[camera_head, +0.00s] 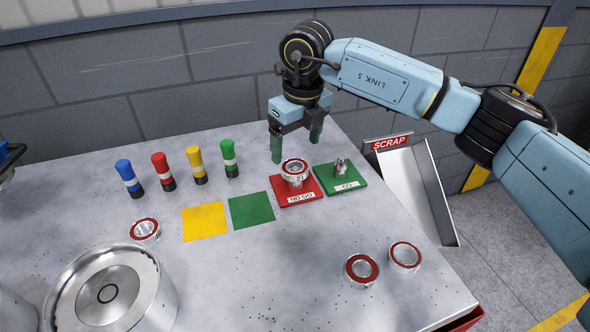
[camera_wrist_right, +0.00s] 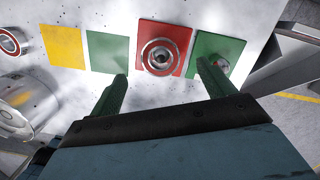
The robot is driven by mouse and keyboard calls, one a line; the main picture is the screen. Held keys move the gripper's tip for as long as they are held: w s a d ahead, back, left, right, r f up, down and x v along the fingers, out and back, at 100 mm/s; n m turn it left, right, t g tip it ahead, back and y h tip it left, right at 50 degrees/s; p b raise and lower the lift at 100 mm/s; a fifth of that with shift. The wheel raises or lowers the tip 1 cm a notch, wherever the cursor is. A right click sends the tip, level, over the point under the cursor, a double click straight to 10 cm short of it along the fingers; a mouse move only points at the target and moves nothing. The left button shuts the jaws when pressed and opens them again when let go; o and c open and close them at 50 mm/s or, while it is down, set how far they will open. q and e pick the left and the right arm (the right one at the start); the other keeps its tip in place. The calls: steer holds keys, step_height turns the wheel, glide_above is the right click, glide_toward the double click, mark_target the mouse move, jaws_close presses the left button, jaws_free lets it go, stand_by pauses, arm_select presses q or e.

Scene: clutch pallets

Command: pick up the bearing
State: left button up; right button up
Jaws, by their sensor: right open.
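A silver bearing (camera_head: 295,169) with a red ring sits on the red NO GO plate (camera_head: 299,198), raised on a gauge. In the right wrist view the bearing (camera_wrist_right: 160,55) lies between my green fingertips. My right gripper (camera_head: 296,146) is open and empty, its fingers pointing down above and just behind this bearing; I see no contact. Other bearings lie flat on the table: one at the left (camera_head: 145,230) and two at the front right, one (camera_head: 361,270) beside another (camera_head: 404,256). My left gripper is not in view.
A green GO plate (camera_head: 348,186) with a small metal gauge stands right of the red plate. Yellow (camera_head: 204,221) and green (camera_head: 252,209) squares lie left. Several coloured markers stand behind. A large metal cylinder (camera_head: 68,290) is front left. A SCRAP chute (camera_head: 415,190) is at the right edge.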

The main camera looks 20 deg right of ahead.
mark_target(295, 168)
steer(key=shift+w+f, duration=0.15)
steer(key=shift+f, duration=2.65)
steer(key=shift+r, duration=0.15)
steer(key=c, duration=1.3)
